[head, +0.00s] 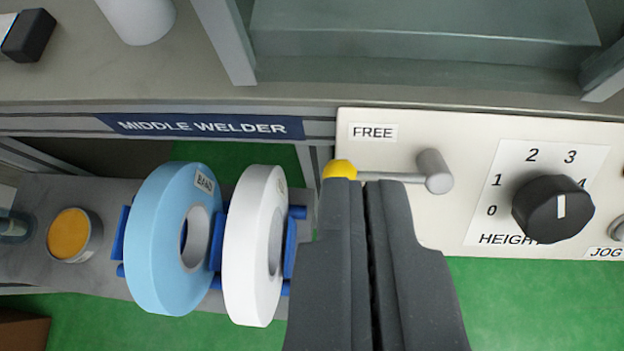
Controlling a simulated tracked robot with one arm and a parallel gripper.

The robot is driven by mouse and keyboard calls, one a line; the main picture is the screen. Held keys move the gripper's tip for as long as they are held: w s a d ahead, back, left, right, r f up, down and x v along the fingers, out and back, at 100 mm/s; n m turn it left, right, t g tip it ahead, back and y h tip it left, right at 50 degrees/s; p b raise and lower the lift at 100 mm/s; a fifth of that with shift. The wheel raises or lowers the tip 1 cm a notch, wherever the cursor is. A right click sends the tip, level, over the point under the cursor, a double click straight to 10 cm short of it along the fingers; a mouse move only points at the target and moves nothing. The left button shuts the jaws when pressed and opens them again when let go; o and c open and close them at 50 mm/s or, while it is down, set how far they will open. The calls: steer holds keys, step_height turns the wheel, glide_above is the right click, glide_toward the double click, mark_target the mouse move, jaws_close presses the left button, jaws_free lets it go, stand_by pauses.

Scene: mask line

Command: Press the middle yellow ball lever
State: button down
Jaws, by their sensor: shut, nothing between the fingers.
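The yellow ball (339,169) of the lever shows at the left end of a thin grey rod. The rod runs right to a grey cylindrical hub (434,171) on a pale panel, below a label reading FREE (373,132). My gripper (367,184) is shut and empty. Its dark fingertips are just below the ball and rod in the picture and hide the ball's lower part. I cannot tell whether they touch it.
A black HEIGHT knob (553,208) is on the panel (440,235) to the right, beside a JOG label (604,253). Blue (165,240) and white (250,245) rolls stand close left of my gripper. A MIDDLE WELDER sign (200,126) is above them. Green floor shows below.

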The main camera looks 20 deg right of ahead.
steer(key=shift+w+a+f, duration=0.15)
steer(key=shift+f, duration=0.35)
steer(key=b, duration=0.1)
glide_above(342, 162)
steer(key=s+a, duration=0.1)
steer(key=s, duration=0.1)
steer(key=f, duration=0.5)
steer(key=shift+w, duration=0.25)
steer(key=shift+w+d+f, duration=0.3)
steer(key=shift+w+f, duration=0.05)
steer(key=shift+w, duration=0.25)
steer(key=shift+w+d+f, duration=0.15)
steer(key=shift+f, duration=0.05)
steer(key=shift+f+b, duration=0.25)
steer(key=shift+b, duration=0.05)
steer(key=shift+s+a+f+b, duration=0.15)
steer(key=shift+s+f+b, duration=0.05)
steer(key=shift+f, duration=0.35)
steer(key=shift+s+a+f+b, duration=0.15)
steer(key=shift+s+f, duration=0.05)
steer(key=shift+f, duration=0.3)
steer(key=shift+s+a+f+b, duration=0.15)
steer(key=shift+s+f+b, duration=0.05)
steer(key=shift+f, duration=0.35)
